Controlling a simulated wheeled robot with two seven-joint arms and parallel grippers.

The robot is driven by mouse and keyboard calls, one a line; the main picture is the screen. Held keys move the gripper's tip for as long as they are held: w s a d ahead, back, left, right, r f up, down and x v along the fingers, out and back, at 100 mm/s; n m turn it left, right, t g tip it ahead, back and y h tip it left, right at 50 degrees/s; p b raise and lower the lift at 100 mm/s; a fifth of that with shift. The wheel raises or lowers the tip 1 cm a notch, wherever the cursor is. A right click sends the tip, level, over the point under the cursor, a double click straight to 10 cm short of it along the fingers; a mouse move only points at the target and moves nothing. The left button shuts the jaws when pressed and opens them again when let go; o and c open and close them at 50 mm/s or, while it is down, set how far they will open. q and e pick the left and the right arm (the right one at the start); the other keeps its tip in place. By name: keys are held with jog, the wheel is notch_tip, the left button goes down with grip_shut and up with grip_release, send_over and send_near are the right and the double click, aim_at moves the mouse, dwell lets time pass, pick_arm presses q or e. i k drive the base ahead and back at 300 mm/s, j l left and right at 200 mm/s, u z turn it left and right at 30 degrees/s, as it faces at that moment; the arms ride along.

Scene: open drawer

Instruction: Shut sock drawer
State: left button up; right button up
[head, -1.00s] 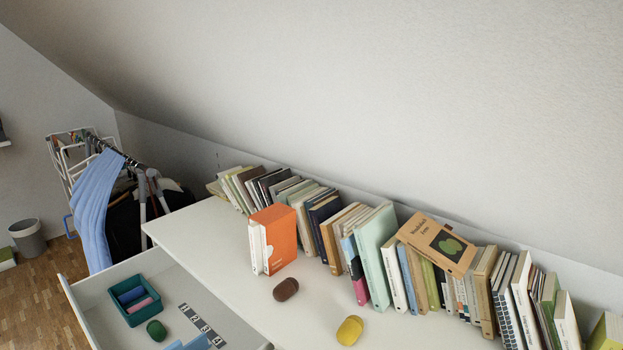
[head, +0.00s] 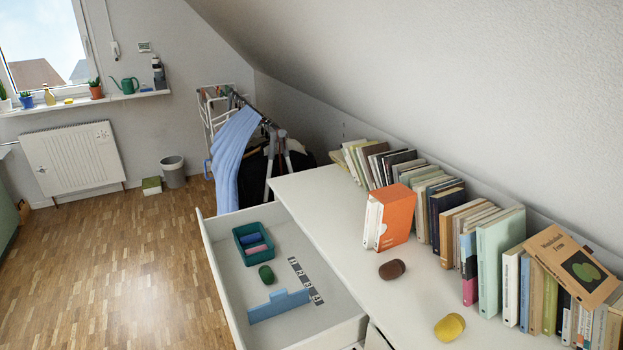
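The open drawer (head: 216,268) is white and sticks out to the left from under the white dresser top (head: 345,262). Inside it are a teal box (head: 240,232) holding a blue roll (head: 251,239) and a pink roll (head: 256,249), a dark green rolled item (head: 266,274), a blue divider (head: 279,305) and a black-and-white number strip (head: 305,281). The rolls look like rolled socks. Neither of my grippers shows in the head view.
Wooden floor (head: 130,275) lies free left of the drawer. A clothes rack (head: 262,150) stands behind.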

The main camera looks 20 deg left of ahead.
aim_at(334, 321)
jog(key=k+j+u, duration=0.1)
jog(key=u, duration=0.25)
jog(key=k+j+u, duration=0.1)
jog(key=j+u, duration=0.15)
jog(key=u, duration=0.15)
jog(key=j+u, duration=0.2)
jog(key=u, duration=0.15)
jog(key=k+j, duration=0.05)
